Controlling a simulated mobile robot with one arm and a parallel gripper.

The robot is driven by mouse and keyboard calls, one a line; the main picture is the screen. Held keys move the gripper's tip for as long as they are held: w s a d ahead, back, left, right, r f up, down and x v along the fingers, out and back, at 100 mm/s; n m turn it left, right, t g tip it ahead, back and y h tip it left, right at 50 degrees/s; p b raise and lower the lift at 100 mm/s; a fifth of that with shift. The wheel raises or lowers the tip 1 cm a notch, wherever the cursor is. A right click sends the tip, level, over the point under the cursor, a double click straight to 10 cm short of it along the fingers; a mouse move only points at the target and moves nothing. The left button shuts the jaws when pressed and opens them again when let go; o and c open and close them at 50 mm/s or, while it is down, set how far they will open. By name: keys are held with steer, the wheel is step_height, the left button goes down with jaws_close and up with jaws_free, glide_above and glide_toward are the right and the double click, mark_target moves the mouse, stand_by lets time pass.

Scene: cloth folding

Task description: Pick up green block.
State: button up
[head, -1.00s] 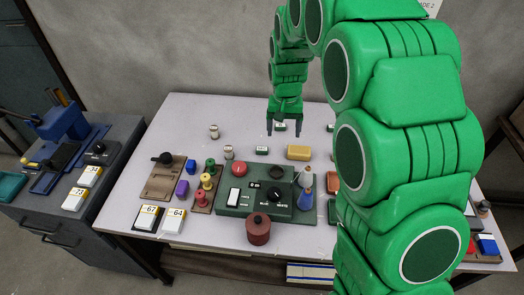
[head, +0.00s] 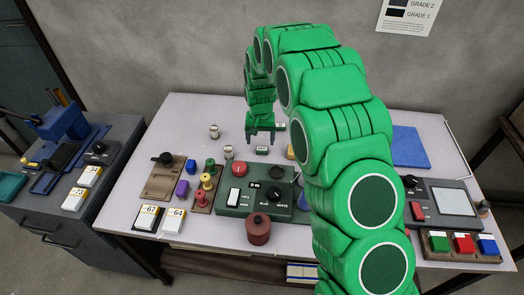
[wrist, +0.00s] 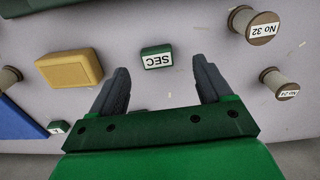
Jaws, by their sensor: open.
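A small green block (head: 262,149) with a white top label lies on the table behind the dark green control box. In the wrist view this green block (wrist: 157,62) reads "SEC" upside down and lies ahead of the fingertips, between their lines. My gripper (head: 260,138) is open and empty, above and just behind the block; its two dark fingers also show apart in the wrist view (wrist: 161,68). A second small green-sided labelled block (head: 281,127) lies farther back. Another green block (head: 438,243) sits in a wooden tray at the right.
A yellow block (wrist: 69,68) lies beside the SEC block, and two labelled spools (head: 214,131) stand on its other side. The dark green control box (head: 238,208) is in front. A blue panel (head: 410,147) lies at the right. My arm hides part of the table.

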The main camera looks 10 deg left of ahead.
mark_target(262, 148)
steer(key=shift+w+d+f, duration=0.1)
steer(key=shift+w+f, duration=0.05)
steer(key=shift+f, duration=0.75)
steer(key=shift+w+d+f, duration=0.1)
steer(key=shift+w+f, duration=0.05)
steer(key=shift+f, duration=0.8)
steer(key=shift+w+d+f, duration=0.1)
steer(key=shift+w+f, duration=0.05)
steer(key=shift+f, duration=0.75)
steer(key=c, duration=1.1)
steer(key=shift+r, duration=0.1)
steer(key=shift+r, duration=0.6)
steer(key=s+d+r, duration=0.1)
steer(key=s+r, duration=0.3)
steer(key=s+d+r, duration=0.2)
steer(key=s+r, duration=0.1)
steer(key=s, duration=0.1)
steer(key=s+d+r, duration=0.1)
steer(key=s+r, duration=0.3)
steer(key=s, duration=0.1)
steer(key=shift+s+d+r, duration=0.1)
steer(key=shift+d+r, duration=0.15)
steer(key=shift+r, duration=0.1)
